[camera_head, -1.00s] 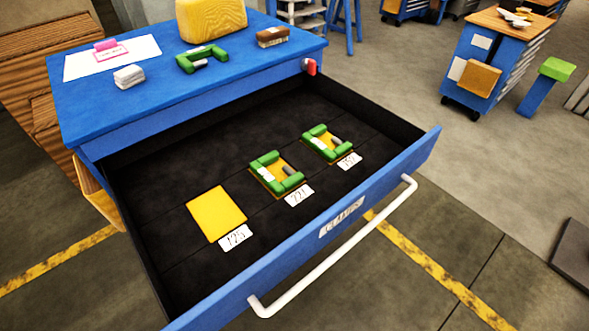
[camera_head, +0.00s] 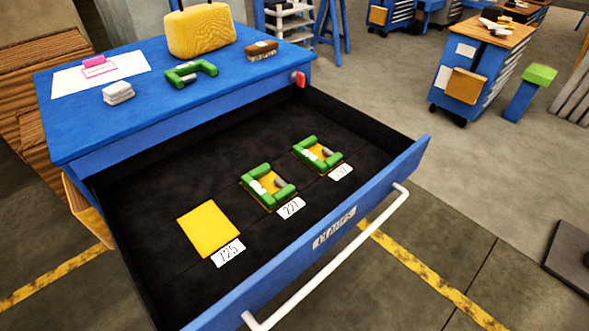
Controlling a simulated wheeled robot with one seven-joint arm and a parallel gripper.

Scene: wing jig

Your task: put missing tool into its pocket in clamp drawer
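A green C-shaped clamp (camera_head: 190,73) lies on the blue cabinet top (camera_head: 110,118), behind the open drawer. The clamp drawer (camera_head: 150,268) is pulled out and lined in black. Its front-left pocket is an empty yellow rectangle (camera_head: 208,229) with a label (camera_head: 228,252) that reads 125. Beside it, a green clamp (camera_head: 267,187) sits on a yellow pocket with a label (camera_head: 291,208) that seems to read 221. Another green clamp (camera_head: 317,154) sits on the pocket farther right, with its own label (camera_head: 342,172). My gripper is not in view.
On the cabinet top are a yellow case (camera_head: 201,30), a brush (camera_head: 262,50), a white stack (camera_head: 118,93) and a paper sheet (camera_head: 130,68) with a pink item. A red piece (camera_head: 299,79) sits at the drawer's back corner. A white handle (camera_head: 330,262) spans the drawer front.

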